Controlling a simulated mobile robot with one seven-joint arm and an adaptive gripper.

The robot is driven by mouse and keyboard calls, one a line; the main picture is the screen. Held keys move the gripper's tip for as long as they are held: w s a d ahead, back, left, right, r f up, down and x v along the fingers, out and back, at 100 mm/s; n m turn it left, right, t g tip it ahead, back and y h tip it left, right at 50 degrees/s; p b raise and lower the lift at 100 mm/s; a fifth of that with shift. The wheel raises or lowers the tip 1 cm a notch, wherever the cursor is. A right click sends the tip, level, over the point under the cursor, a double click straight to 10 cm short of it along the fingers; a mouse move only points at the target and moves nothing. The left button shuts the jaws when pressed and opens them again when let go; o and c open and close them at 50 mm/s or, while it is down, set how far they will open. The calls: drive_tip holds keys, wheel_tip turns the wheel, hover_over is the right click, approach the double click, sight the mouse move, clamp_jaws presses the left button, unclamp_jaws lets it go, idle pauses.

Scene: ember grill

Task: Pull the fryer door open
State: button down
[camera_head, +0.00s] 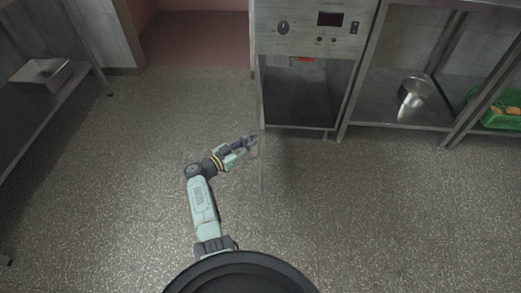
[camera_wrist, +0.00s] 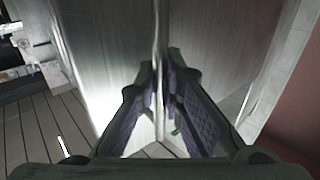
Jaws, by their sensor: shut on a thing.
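The fryer (camera_head: 305,45) is a metal cabinet at the top centre of the head view. Its lower compartment (camera_head: 305,92) is uncovered and dark inside. The fryer door (camera_head: 261,165) stands swung out from the left side, seen nearly edge-on as a thin upright panel. My gripper (camera_head: 250,142) is at the door's left side. In the wrist view the fingers (camera_wrist: 162,95) lie on both sides of a thin upright metal edge of the door (camera_wrist: 159,45), shut on it. The exact contact at the fingertips is partly hidden by the fingers.
A metal shelf with a pot (camera_head: 413,92) and a green crate (camera_head: 502,121) of food stands right of the fryer. A metal table with a tray (camera_head: 42,73) is at the left. The speckled floor (camera_head: 140,150) is clear around my arm and right of the door.

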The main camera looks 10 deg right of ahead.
drive_tip(key=w+a+m+g+h+b, duration=0.1)
drive_tip(key=w+a+m+g+b, duration=0.1)
drive_tip(key=a+b, duration=0.6)
drive_tip(key=shift+w+a+m+g+h+b, duration=0.35)
drive_tip(key=shift+w+g+b, duration=0.25)
drive_tip(key=shift+g+b, duration=0.4)
drive_tip(key=shift+f, duration=0.1)
drive_tip(key=c, duration=2)
unclamp_jaws()
drive_tip(key=o, duration=0.3)
drive_tip(key=v, duration=0.7)
drive_tip(key=shift+a, duration=0.2)
